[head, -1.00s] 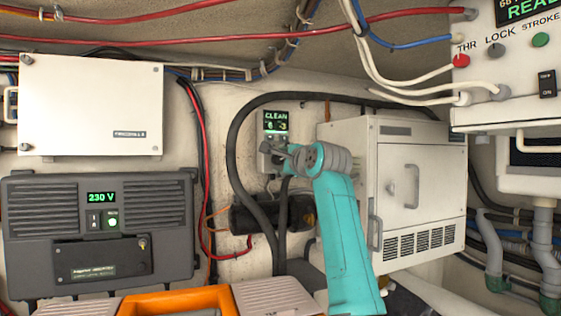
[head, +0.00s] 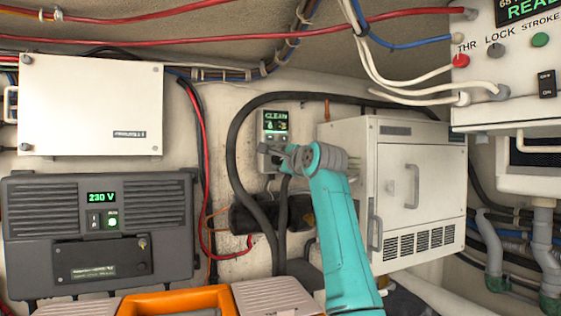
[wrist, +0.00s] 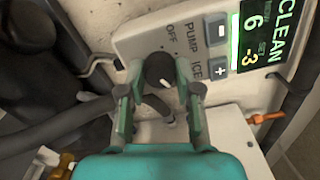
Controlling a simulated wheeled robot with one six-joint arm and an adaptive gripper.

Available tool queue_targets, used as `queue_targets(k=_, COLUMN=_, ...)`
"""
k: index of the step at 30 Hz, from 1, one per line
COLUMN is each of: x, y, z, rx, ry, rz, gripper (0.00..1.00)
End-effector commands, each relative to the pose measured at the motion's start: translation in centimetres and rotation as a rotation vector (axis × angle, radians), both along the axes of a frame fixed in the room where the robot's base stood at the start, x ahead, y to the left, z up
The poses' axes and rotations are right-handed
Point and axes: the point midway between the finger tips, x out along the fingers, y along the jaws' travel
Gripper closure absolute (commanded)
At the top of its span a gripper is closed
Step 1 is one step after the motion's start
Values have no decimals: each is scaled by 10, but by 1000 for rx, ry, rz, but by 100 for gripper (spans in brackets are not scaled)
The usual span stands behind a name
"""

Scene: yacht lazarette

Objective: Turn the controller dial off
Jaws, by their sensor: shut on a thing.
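The controller (head: 274,121) is a small pale panel on the back wall with a lit screen reading CLEAN. In the wrist view, its panel (wrist: 143,45) carries the labels OFF, PUMP and ICE around a black round dial (wrist: 160,69). My gripper (wrist: 159,85) has its teal fingers on either side of the dial and is shut on it. The dial's exact pointer setting is hard to read. In the head view, my gripper (head: 284,157) is at the controller's lower part and hides the dial.
A white cabinet (head: 421,186) stands just right of my arm. A thick black hose (head: 235,160) loops around the controller. A dark 230 V unit (head: 160,212) and a white box (head: 90,105) are at left. An orange-handled case (head: 215,299) is below.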

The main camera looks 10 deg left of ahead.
Motion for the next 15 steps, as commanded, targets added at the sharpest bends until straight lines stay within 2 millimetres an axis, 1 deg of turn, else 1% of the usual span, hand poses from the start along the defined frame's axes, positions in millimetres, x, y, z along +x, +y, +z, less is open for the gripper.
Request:
queue_targets(k=8, x=0, y=0, z=-1, rx=-82, ry=-53, rz=0, gripper=100)
queue_targets(k=15, x=0, y=0, z=-1, rx=-242, ry=-161, rz=0, gripper=100)
